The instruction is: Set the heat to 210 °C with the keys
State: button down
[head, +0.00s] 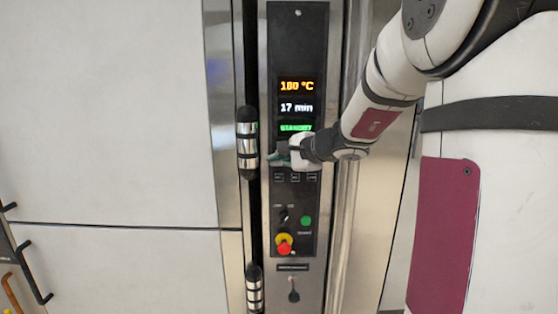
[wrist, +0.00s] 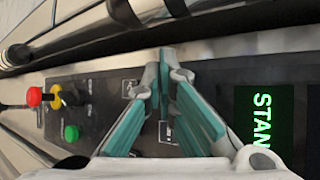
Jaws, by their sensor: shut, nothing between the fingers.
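The black control panel (head: 298,50) has a lit display (head: 296,87) reading 180 °C in orange. Below it are 17 min in white and a green status line, partly covered by my gripper. A row of small square keys (head: 295,177) sits just under my gripper. My gripper (head: 278,156) is shut and empty in front of the panel, between the display and the keys. In the wrist view its teal fingers (wrist: 164,62) come together over the panel. One key (wrist: 130,88) shows beside the fingers and another is partly seen between them. Contact cannot be told.
Lower on the panel are a green button (head: 306,220), a red knob on yellow (head: 284,246) and a black switch (head: 293,291). A vertical rail with black and chrome handles (head: 247,145) stands just left of the panel. Pale oven doors (head: 110,120) lie further left.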

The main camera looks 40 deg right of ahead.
jog(key=shift+w+d, duration=0.1)
jog(key=shift+w, duration=0.1)
jog(key=shift+s, duration=0.1)
dwell(0.4)
jog(key=shift+s+a, duration=0.4)
jog(key=shift+s, duration=0.2)
jog(key=shift+w+b, duration=0.15)
jog(key=shift+b, duration=0.35)
jog(key=shift+w+d, duration=0.2)
jog(key=shift+w+d, duration=0.25)
jog(key=shift+w, duration=0.1)
dwell(0.9)
jog(key=shift+b, duration=0.3)
jog(key=shift+s+a, duration=0.45)
jog(key=shift+s, duration=0.25)
